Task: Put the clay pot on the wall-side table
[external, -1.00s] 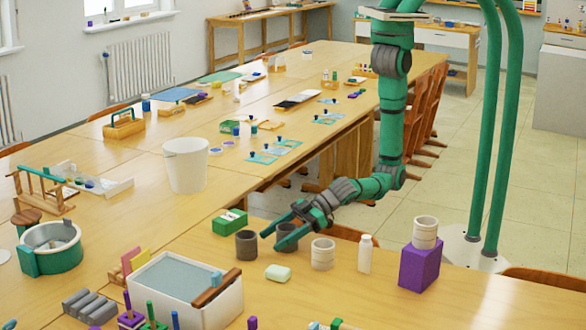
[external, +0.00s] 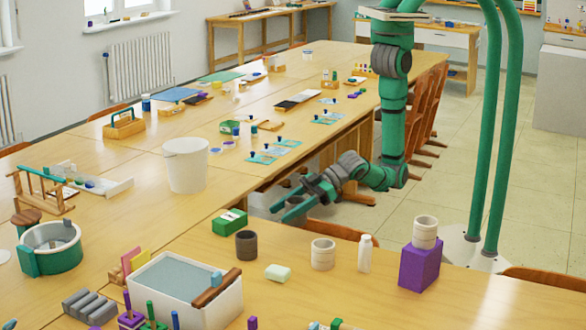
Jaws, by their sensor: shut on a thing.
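My gripper (external: 284,209) is shut on a dark grey clay pot (external: 298,196), which shows only in part between the fingers. It holds the pot in the air, above and behind the near table (external: 385,306). A similar dark pot (external: 246,245) stands upright on the near table, apart from my gripper. Two tables stand by the walls at the back: a long wooden one (external: 244,19) at the left and a pale one (external: 447,39) at the right. I cannot tell which of them is the wall-side table.
On the near table are a pale pot (external: 323,255), a white bottle (external: 365,254), a purple block (external: 418,268) and a green box (external: 230,222). A white bucket (external: 187,166) stands on the long table. Chairs (external: 428,108) line its right side; the floor (external: 480,125) beyond is open.

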